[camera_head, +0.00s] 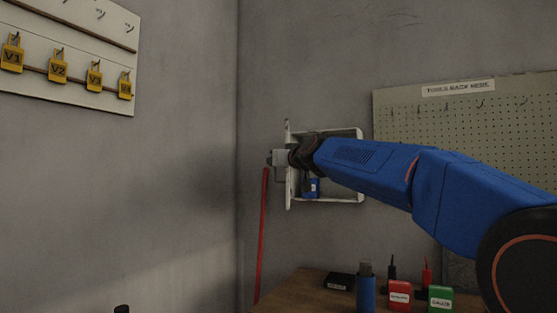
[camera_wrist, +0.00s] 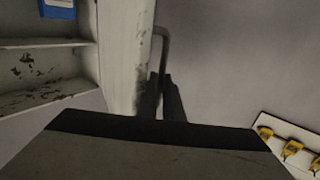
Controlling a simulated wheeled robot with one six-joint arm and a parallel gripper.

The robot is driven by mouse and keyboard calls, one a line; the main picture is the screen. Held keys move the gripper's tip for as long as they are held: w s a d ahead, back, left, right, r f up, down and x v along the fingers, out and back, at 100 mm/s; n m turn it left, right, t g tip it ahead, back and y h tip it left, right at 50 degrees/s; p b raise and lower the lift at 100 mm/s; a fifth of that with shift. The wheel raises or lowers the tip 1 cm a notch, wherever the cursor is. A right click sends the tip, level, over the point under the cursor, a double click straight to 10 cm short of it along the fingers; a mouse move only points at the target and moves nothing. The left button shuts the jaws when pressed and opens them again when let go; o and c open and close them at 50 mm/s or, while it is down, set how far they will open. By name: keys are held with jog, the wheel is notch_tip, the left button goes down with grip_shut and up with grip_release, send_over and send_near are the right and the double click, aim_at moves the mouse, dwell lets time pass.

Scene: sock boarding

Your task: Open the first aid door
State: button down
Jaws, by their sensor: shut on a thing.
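The first aid cabinet (camera_head: 347,199) is a pale box on the far wall, and its inside shows. Its door (camera_head: 289,192) stands swung out at the cabinet's left side, seen nearly edge-on. In the wrist view the door (camera_wrist: 122,60) has chipped white paint, and a bar handle (camera_wrist: 163,50) runs along its outer face. My gripper (camera_head: 276,158) is at the door's outer face, with the arm reaching across the cabinet's front. In the wrist view my dark gripper fingers (camera_wrist: 161,98) are shut on the handle; the exact contact is partly hidden.
A blue item (camera_head: 312,187) sits inside the cabinet. A red pole (camera_head: 262,235) stands left of it. Below is a table (camera_head: 300,288) with red (camera_head: 400,295) and green (camera_head: 441,298) tagged items. A pegboard (camera_head: 450,115) hangs right; yellow padlocks (camera_head: 58,72) hang left.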

jog(key=shift+w+a+r, duration=0.1)
jog(key=shift+a+r, duration=0.25)
jog(key=shift+a, duration=0.5)
jog(key=c, duration=2.2)
grip_release()
jog(key=shift+a, duration=0.1)
jog(key=shift+s, duration=0.2)
jog(key=shift+s+d+f, duration=0.1)
jog(key=shift+s+d, duration=0.2)
jog(key=shift+s, duration=0.1)
jog(key=o, duration=1.5)
jog(key=v, duration=0.4)
jog(key=shift+s+f, duration=0.2)
jog(key=shift+f, duration=0.1)
jog(key=shift+c, duration=0.2)
jog(key=v, duration=0.5)
jog(key=shift+s+d+r, duration=0.15)
jog(key=shift+d+r, duration=0.05)
jog(key=c, duration=1.4)
jog(key=v, duration=0.3)
jog(key=d+v, duration=0.1)
jog(key=v, duration=0.3)
jog(key=shift+f, duration=0.2)
jog(key=shift+c, duration=0.2)
